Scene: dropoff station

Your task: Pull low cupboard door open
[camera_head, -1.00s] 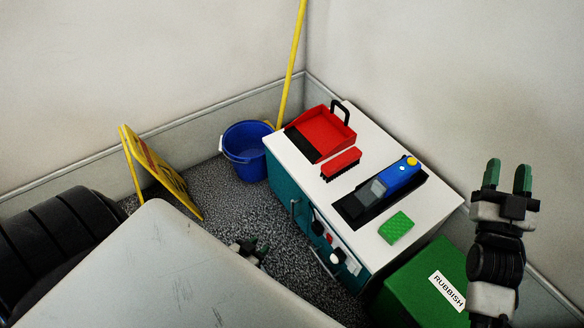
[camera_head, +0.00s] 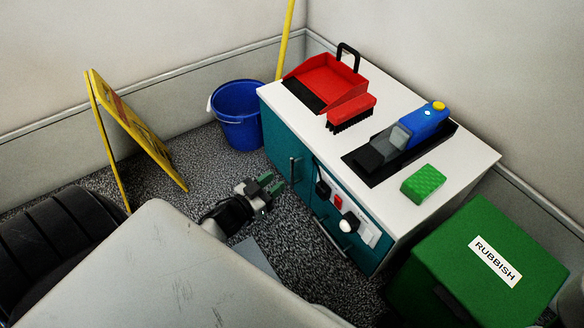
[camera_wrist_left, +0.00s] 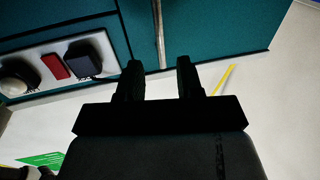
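The low cupboard (camera_head: 400,225) has a white top and teal fronts. Its left teal door (camera_head: 277,140) looks shut and has a vertical metal handle (camera_head: 295,172). My left gripper (camera_head: 270,190) is low, just in front of this door, its fingers pointing at the handle side. In the left wrist view the gripper (camera_wrist_left: 160,80) is open and empty. The handle (camera_wrist_left: 158,32) stands ahead, in line with the gap between the fingers, with no contact visible. The right gripper does not show in the head view.
A socket panel (camera_head: 345,215) and a second handle (camera_head: 330,238) are right of the door. A blue bucket (camera_head: 238,115) stands left of the cupboard, a yellow floor sign (camera_head: 135,130) farther left. A green rubbish bin (camera_head: 440,265) is at the right. Carpet before the door is free.

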